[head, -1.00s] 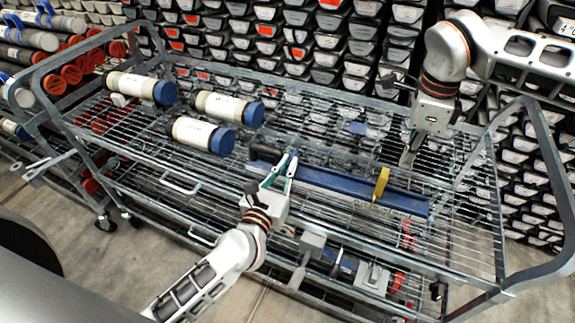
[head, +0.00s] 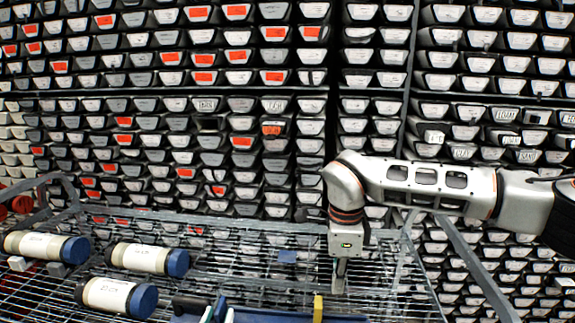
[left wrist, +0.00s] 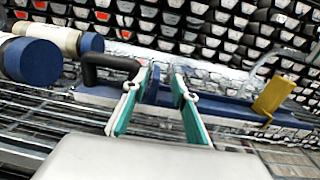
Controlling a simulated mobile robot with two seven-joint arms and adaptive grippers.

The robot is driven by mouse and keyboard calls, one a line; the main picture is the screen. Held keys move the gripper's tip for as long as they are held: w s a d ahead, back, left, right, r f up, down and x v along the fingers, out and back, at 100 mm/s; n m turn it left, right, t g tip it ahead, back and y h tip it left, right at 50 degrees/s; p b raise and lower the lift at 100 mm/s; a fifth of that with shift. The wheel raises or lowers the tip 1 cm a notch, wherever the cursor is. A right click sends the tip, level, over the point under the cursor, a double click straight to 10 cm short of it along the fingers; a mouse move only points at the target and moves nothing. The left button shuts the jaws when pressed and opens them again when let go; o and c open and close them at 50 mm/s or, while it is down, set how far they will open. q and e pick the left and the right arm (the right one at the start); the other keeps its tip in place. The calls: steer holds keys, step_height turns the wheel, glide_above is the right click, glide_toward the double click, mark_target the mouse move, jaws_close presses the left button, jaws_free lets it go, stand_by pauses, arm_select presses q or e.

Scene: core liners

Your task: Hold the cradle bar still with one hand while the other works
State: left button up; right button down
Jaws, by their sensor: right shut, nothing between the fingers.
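The blue cradle bar (left wrist: 92,95) has a black handle (left wrist: 104,60) at its left end and a yellow tab (left wrist: 275,95) toward its right. In the head view its top edge (head: 265,317) shows at the bottom, with the yellow tab (head: 318,308); the rest is cut off. My left gripper (left wrist: 166,75) is at the bar beside the handle, its green-and-white fingers apart with a gap between the tips. In the head view only its fingertips (head: 219,310) show. My right gripper (head: 339,277) points down, shut and empty, over the wire shelf behind the bar.
Three blue-capped core tubes lie on the wire shelf at left: one far left (head: 45,247), one behind (head: 145,259) and one in front (head: 112,296). Racks of trays (head: 200,120) fill the back. The cart's right rail (head: 470,262) rises beside my right arm.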

arm_select(q)
steer(key=s, duration=1.1)
steer(key=shift+a, duration=0.4)
